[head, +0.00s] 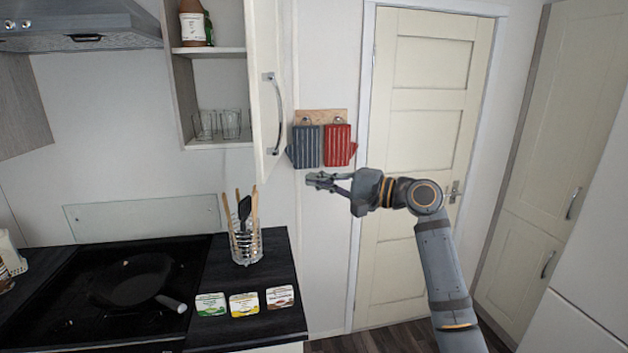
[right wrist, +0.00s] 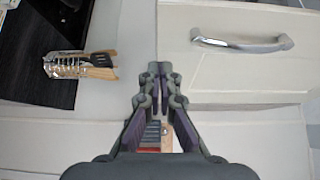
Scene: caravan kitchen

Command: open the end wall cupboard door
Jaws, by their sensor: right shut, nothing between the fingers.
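The end wall cupboard (head: 217,97) is on the wall at upper centre-left in the head view. Its cream door (head: 261,60) stands swung out on the right side, and the shelves inside show. The curved metal door handle (head: 277,112) faces right; the handle also shows in the right wrist view (right wrist: 240,42). My right gripper (head: 318,181) is shut and empty. It is below and to the right of the door, apart from the handle, with its fingertips (right wrist: 160,73) beside the door's edge in the wrist view. My left gripper is out of view.
Glasses (head: 218,124) and a bottle (head: 194,24) stand in the cupboard. A utensil holder (head: 245,244), a pan (head: 132,280) and several small packets (head: 244,304) are on the counter below.

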